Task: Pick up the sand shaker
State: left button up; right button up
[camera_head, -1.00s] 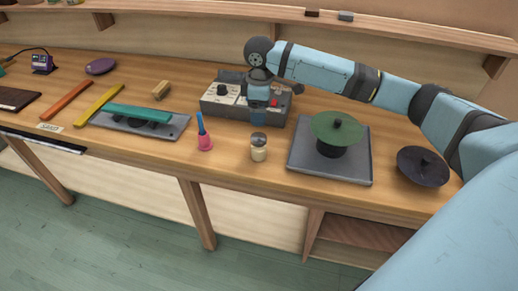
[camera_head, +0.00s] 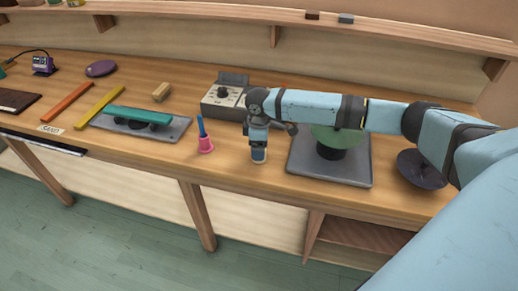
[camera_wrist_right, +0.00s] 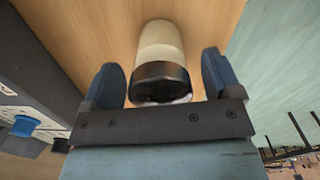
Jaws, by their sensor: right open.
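The sand shaker is a small cream jar with a dark lid; in the right wrist view the shaker (camera_wrist_right: 160,55) stands between the two blue fingers of my right gripper (camera_wrist_right: 165,78). The fingers are apart, with a gap to the jar on each side. In the head view my right gripper (camera_head: 258,150) is over the shaker and hides most of it; only a bit of the jar's lower part (camera_head: 259,158) shows. My left gripper is in neither view.
A grey control box (camera_head: 222,100) is behind. A grey pad (camera_head: 300,170) with a green disc (camera_head: 338,136) lies to the right, partly under my arm. The table's front edge is close.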

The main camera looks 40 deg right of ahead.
jog(key=shift+c, duration=0.5)
jog(key=c, duration=1)
